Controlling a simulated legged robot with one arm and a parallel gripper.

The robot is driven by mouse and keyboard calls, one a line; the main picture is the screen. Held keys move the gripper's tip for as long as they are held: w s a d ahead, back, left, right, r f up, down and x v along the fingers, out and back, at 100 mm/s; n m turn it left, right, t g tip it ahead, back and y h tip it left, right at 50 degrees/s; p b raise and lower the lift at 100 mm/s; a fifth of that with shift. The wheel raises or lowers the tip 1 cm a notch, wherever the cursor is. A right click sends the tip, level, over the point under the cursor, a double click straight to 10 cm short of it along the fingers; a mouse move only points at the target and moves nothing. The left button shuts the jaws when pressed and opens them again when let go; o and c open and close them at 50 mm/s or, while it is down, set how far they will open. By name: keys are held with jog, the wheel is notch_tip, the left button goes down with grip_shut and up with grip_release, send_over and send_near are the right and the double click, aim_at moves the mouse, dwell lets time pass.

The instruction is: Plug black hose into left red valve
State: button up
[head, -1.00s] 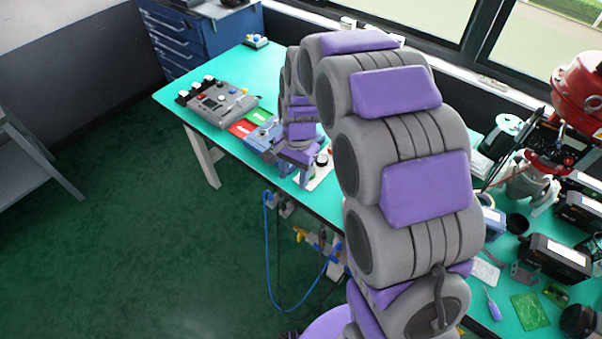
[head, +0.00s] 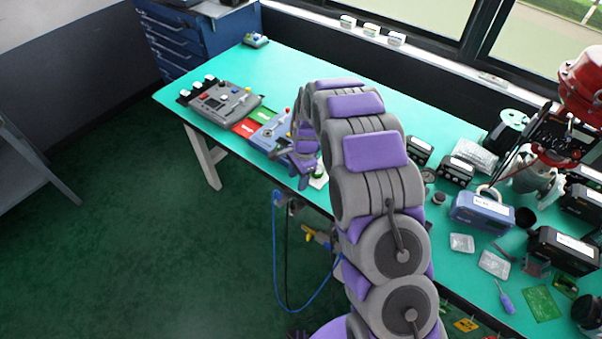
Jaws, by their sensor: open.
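My gripper (head: 301,173) hangs at the near edge of the green table, beside the blue box; its fingers are small and partly hidden by my arm, and no object shows between them. A thin black hose (head: 287,245) hangs below the table edge beside a looped blue hose (head: 275,255). The black hose's ends are not clear. My gripper is above the hoses and apart from them. I cannot make out a left red valve; a large red valve body (head: 585,85) stands at the right end of the table.
A grey control box (head: 220,102), a red card (head: 244,127) and a blue box (head: 272,132) lie on the table's left part. A yellow fitting (head: 308,235) is under the edge. Boxes and small parts crowd the right. The table's back middle is clear.

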aim_at(293, 203)
jog(key=f+b, duration=0.1)
jog(key=f, duration=0.4)
jog(key=a+f+b, duration=0.1)
jog(key=f, duration=0.4)
jog(key=s+a+f, duration=0.1)
jog(key=f, duration=0.4)
jog(key=shift+s+a+f+b, duration=0.1)
jog(key=shift+b, duration=0.3)
jog(key=shift+c, duration=0.2)
grip_shut()
